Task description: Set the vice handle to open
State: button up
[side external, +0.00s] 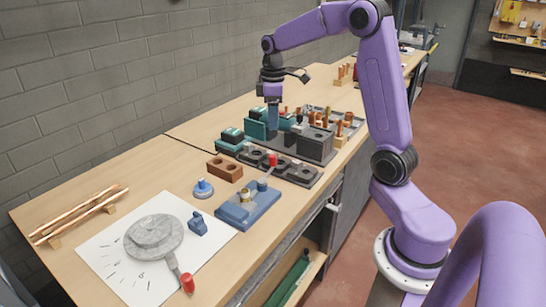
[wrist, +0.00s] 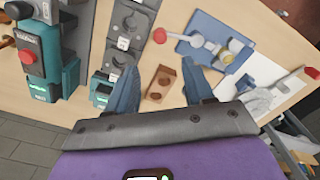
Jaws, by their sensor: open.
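A blue base fixture (side external: 246,208), likely the vice, sits on the bench with a lever ending in a red knob (side external: 272,160). In the wrist view the blue fixture (wrist: 226,32) is at the top right, its pale lever (wrist: 184,38) pointing left to the red knob (wrist: 160,35). My gripper (side external: 272,122) is over the back fixtures in the side view, apart from the lever. In the wrist view my open, empty gripper (wrist: 160,92) has its two blue fingers pointing towards the bench, with the knob beyond them.
A brown block with holes (side external: 225,169) and dark socket blocks (side external: 275,163) stand near the lever. Teal machines (side external: 232,138) crowd the back. A grey round tool with a red-ended handle (side external: 155,236) lies on white paper. Copper pipes (side external: 80,215) lie at left.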

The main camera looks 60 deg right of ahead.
aim_at(273, 156)
notch_tip(273, 156, down, 14)
jog(key=shift+r, duration=0.15)
dwell(0.3)
grip_shut()
